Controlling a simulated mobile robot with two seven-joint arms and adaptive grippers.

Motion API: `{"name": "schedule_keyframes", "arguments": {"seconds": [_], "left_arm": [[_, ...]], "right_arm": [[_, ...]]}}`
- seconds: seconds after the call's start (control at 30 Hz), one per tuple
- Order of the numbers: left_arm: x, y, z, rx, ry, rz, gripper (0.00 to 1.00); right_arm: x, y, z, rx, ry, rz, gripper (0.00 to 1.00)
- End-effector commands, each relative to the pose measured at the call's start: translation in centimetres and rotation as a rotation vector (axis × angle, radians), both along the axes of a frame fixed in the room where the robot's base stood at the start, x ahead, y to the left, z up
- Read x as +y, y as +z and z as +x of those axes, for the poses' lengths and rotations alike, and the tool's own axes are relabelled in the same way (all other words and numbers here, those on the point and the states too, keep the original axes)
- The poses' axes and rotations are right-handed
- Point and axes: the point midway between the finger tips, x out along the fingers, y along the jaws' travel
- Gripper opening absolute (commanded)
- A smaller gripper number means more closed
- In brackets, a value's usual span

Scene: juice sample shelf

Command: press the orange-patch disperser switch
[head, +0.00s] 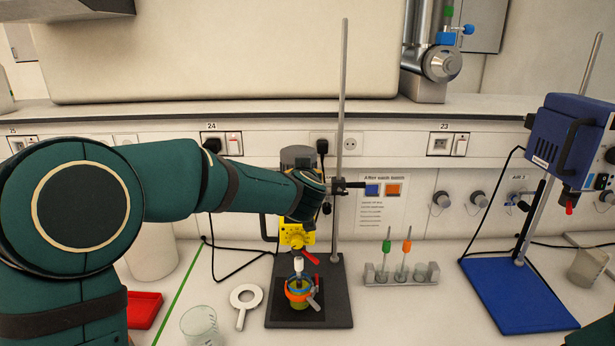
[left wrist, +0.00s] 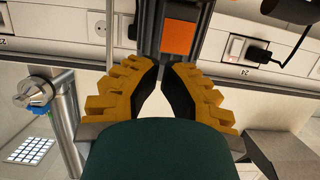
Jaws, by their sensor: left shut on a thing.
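The disperser (head: 298,157) stands on a dark base plate with a tall rod; my left arm crosses in front and hides much of it. A yellow part (head: 297,233) with a knob-like front shows below my wrist. In the left wrist view, an orange patch (left wrist: 180,37) sits on a dark body just beyond the fingertips of my left gripper (left wrist: 163,72). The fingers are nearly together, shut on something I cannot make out. The switch is not clearly seen. An orange-ringed beaker (head: 299,291) stands on the plate. My right gripper is out of view.
A rack (head: 401,275) with green and orange tools stands right of the plate. A blue device (head: 569,140) on a blue stand is farther right.

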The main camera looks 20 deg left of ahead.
Motion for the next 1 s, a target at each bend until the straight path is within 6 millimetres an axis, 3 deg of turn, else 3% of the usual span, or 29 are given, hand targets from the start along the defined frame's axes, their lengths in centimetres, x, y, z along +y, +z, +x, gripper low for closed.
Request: {"name": "schedule_keyframes", "arguments": {"seconds": [0.2,0.4,1.0], "left_arm": [[-1.2,1.5,-4.2,0.0,-0.001,-0.001,0.0],[-1.9,2.4,-6.5,0.0,0.0,-0.001,0.0],[-2.0,2.6,-7.1,0.001,0.001,-0.001,0.0]], "right_arm": [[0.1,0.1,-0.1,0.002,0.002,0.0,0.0],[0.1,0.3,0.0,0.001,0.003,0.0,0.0],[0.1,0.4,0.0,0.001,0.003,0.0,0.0]]}}
